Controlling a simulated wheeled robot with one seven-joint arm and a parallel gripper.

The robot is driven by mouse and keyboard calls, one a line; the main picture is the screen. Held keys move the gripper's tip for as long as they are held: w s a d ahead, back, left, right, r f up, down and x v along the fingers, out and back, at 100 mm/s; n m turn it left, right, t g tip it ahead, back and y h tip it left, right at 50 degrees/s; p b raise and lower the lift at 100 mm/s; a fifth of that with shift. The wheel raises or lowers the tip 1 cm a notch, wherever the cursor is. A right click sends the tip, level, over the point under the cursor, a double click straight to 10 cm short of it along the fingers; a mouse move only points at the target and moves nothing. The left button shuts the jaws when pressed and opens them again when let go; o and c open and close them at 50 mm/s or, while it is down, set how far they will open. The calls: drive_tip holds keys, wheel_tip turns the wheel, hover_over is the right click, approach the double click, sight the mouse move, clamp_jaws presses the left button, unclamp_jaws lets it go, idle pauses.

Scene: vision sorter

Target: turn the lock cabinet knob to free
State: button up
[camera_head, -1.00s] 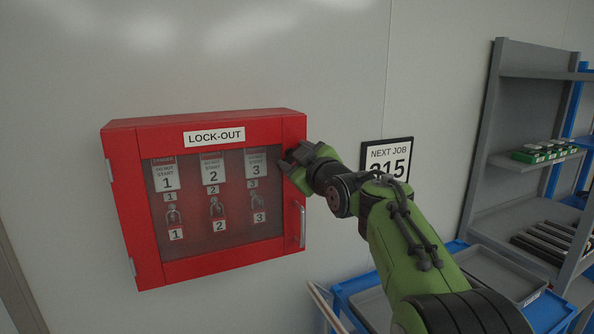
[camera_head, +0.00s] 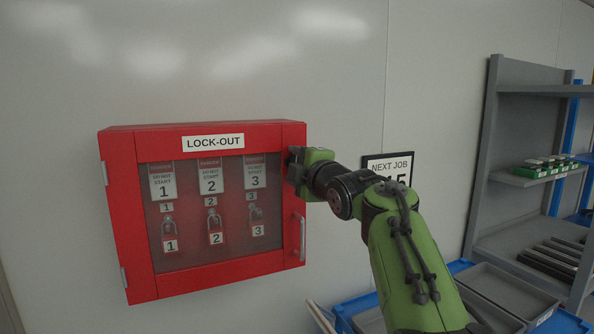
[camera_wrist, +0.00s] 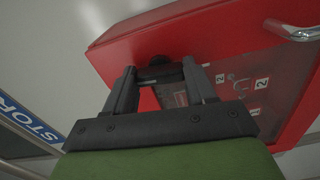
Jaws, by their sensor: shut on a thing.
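The red lock-out cabinet (camera_head: 201,277) hangs on the white wall, its door shut. Its clear window shows tags and padlocks numbered 1, 2 and 3. My gripper (camera_head: 293,166) is at the upper right of the door frame and hides the knob in the head view. In the wrist view, the dark knob (camera_wrist: 154,60) sits on the red frame between the fingertips of my gripper (camera_wrist: 160,73), which is shut on it. The knob's pointer or marking cannot be made out. The door handle (camera_head: 301,236), a metal bar, is below my gripper and free.
A "NEXT JOB" sign (camera_head: 389,165) is on the wall to the right, partly behind my arm. A grey shelf unit (camera_head: 494,150) with green-and-white items stands further right. Blue-framed grey trays (camera_head: 505,296) are at the lower right.

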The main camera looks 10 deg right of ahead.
drive_tip(key=shift+n, duration=0.4)
drive_tip(key=o, duration=1)
drive_tip(key=shift+o, duration=0.2)
drive_tip(key=s+d+b, duration=0.3)
drive_tip(key=s, duration=1.2)
drive_tip(key=shift+s+b, duration=0.2)
drive_tip(key=shift+b, duration=0.1)
